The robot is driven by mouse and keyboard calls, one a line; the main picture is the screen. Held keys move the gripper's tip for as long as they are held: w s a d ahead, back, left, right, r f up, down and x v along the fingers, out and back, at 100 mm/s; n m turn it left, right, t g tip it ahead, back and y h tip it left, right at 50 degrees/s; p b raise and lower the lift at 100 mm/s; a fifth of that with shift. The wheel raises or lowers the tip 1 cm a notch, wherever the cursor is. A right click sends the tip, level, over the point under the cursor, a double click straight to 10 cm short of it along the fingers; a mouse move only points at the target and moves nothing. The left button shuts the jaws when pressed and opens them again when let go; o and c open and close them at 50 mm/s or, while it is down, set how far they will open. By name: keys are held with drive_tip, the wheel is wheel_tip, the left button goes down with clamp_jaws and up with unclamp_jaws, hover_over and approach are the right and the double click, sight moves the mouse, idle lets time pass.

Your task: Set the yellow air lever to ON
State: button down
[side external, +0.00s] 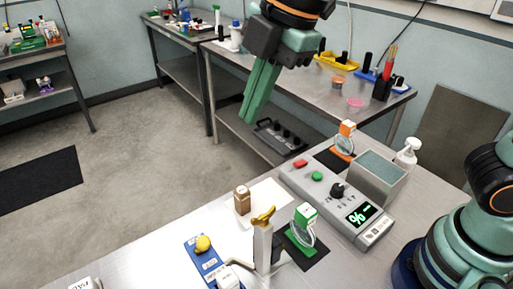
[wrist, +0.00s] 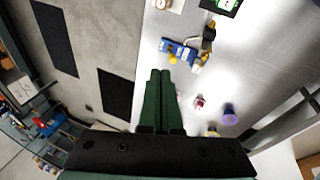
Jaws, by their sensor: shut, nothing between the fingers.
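The yellow air lever (side external: 263,216) sits on top of a pale upright post (side external: 263,248) near the front of the metal table. It lies slanted across the post top in the side view. Any ON marking is too small to read. A small yellow part near the top of the wrist view appears to be the lever (wrist: 209,33), but it is tiny there. My gripper (side external: 246,119) is shut and empty, with its green fingers together, high above and behind the lever, clear of it. In the wrist view the shut fingertips (wrist: 160,72) point toward the table edge.
A blue holder (side external: 211,262) with a yellow knob (side external: 203,243) stands left of the post. A grey control box (side external: 335,197) with buttons and a display lies to the right.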

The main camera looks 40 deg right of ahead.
drive_tip(key=s+a+f+n+g, duration=0.1)
drive_tip(key=s+a+n, duration=0.2)
drive_tip(key=a+n, duration=0.25)
drive_tip(key=s+a+f+n, duration=0.1)
drive_tip(key=s+a+n, duration=0.25)
drive_tip(key=a, duration=0.35)
approach(203, 244)
drive_tip(key=shift+n, duration=0.3)
drive_tip(key=s+a, duration=0.1)
drive_tip(key=s, duration=0.1)
drive_tip(key=s+a, duration=0.2)
drive_tip(key=shift+s, duration=0.2)
drive_tip(key=shift+f, duration=0.55)
drive_tip(key=x, duration=1)
drive_tip(key=shift+w+d+r, duration=0.3)
drive_tip(key=shift+w+d, duration=0.15)
drive_tip(key=shift+w, duration=0.15)
drive_tip(key=shift+w+d+r, duration=0.3)
drive_tip(key=shift+w+d, duration=0.15)
drive_tip(key=shift+w, duration=0.1)
drive_tip(key=shift+w+d+r, duration=0.15)
drive_tip(key=shift+w+d, duration=0.1)
drive_tip(key=shift+w+r, duration=0.1)
drive_tip(key=shift+w, duration=0.1)
